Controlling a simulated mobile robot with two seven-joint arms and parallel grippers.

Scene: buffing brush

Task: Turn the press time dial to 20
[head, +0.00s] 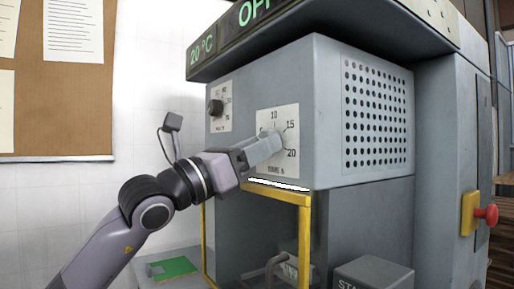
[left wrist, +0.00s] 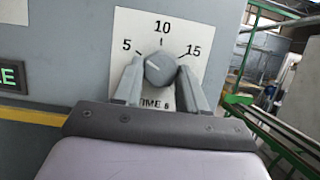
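The press time dial (left wrist: 160,70) is a round grey knob on a white plate (head: 291,117) on the front of the grey machine. The plate's marks 5, 10 and 15 show in the left wrist view, and 10, 15 and 20 show in the head view. My left gripper (head: 272,137) is at the dial, with one finger on each side of the knob. In the left wrist view the fingers (left wrist: 160,76) appear closed against the knob's sides. I cannot read the knob's setting for certain. My right gripper is not in view.
A second dial (head: 215,107) with a black knob sits further left on the machine. A yellow frame (head: 305,240) stands below the dial plate. A red button (head: 487,214) is on the right side.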

